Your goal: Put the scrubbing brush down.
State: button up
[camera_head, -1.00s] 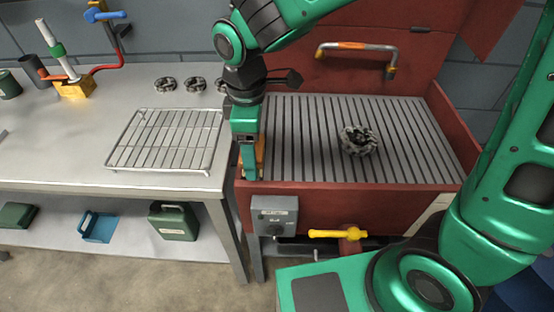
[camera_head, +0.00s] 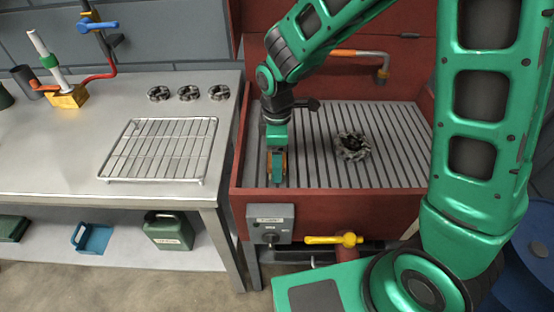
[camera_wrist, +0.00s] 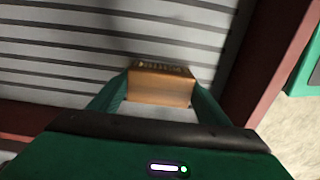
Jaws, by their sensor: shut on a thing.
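My gripper (camera_head: 276,168) is over the left front part of the slatted bed (camera_head: 320,130) of the red washing basin. It is shut on the scrubbing brush (camera_wrist: 160,86), an orange-brown block that shows between the two fingers in the wrist view. In the head view the brush (camera_head: 284,160) is mostly hidden by the gripper. The brush is low over the slats, near the basin's left wall. I cannot tell whether it touches them.
A dark toothed ring (camera_head: 352,147) lies on the slats to the right. The basin's red front wall (camera_head: 340,205) is close to my gripper. A wire rack (camera_head: 158,150) and several small rings (camera_head: 188,93) are on the bench at left. The slats between brush and ring are clear.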

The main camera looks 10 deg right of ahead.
jog(key=shift+f, duration=0.35)
jog(key=shift+f, duration=0.2)
jog(key=o, duration=1.2)
jog(key=shift+f, duration=0.1)
jog(key=shift+s, duration=0.2)
jog(key=shift+s+f, duration=0.1)
notch_tip(320, 180, up, 13)
jog(key=shift+w, duration=0.35)
jog(key=shift+d, duration=0.1)
